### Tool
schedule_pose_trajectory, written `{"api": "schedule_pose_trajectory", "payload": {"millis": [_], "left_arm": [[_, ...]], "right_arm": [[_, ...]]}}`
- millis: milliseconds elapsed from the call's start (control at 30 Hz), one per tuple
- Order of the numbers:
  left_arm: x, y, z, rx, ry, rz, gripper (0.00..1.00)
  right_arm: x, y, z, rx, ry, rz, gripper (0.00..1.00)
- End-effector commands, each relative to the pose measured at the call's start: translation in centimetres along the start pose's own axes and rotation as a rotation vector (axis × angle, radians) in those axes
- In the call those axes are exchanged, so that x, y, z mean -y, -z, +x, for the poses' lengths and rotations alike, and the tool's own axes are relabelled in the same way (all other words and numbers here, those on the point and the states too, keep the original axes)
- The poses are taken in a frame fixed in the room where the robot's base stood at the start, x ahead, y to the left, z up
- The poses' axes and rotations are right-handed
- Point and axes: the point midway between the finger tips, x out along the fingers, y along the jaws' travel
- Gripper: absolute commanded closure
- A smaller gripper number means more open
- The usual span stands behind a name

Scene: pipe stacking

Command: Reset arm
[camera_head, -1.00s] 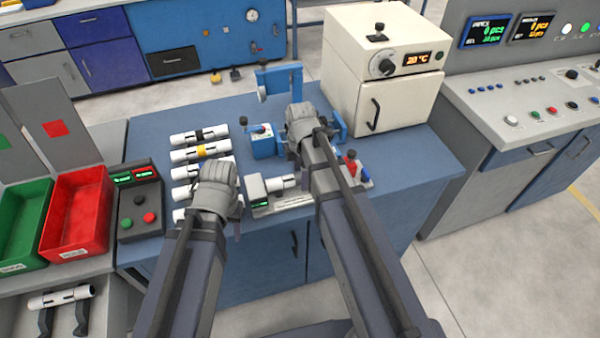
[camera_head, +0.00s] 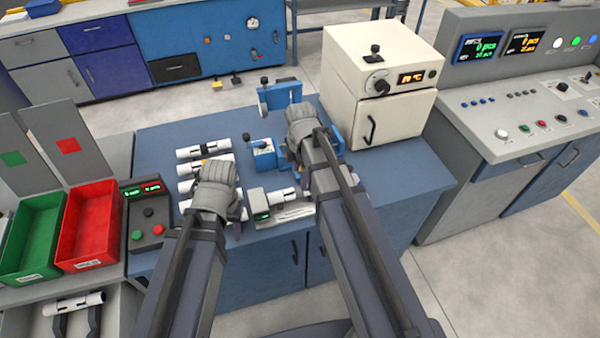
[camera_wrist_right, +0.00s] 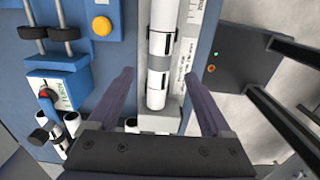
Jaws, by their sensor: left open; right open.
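My left gripper (camera_head: 240,212) points away from the head camera over the blue table (camera_head: 290,99); its jaws are mostly hidden behind its grey wrist. White pipes (camera_head: 204,149) lie in a stack of rows just beyond and left of it, partly covered by it. My right gripper (camera_head: 298,158) is over the table's middle, largely hidden by its own wrist. In the right wrist view its two dark fingers (camera_wrist_right: 158,76) are spread apart. A white pipe with black bands (camera_wrist_right: 160,45) shows between them, apparently below and not gripped.
A green bin (camera_head: 30,240) and a red bin (camera_head: 92,225) stand at left beside a button box (camera_head: 146,222). A grey and white device (camera_head: 272,203) sits between my arms. A blue fixture (camera_head: 282,94) and a cream oven (camera_head: 380,80) stand at the back.

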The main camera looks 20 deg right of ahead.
Motion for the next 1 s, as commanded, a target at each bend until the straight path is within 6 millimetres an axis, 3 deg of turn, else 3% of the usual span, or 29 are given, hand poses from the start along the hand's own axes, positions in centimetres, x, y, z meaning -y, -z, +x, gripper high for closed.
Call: {"api": "schedule_pose_trajectory", "payload": {"millis": [567,667,1000], "left_arm": [[0.0,0.0,0.0,0.000,0.000,0.000,0.55],[0.0,0.0,0.0,0.000,0.000,0.000,0.55],[0.0,0.0,0.0,0.000,0.000,0.000,0.55]], "right_arm": [[0.7,0.8,0.0,0.003,0.003,0.047,0.17],[2.2,2.4,-0.1,0.013,0.010,0.171,0.17],[9.7,8.9,-0.3,0.084,0.009,0.852,0.17]]}}
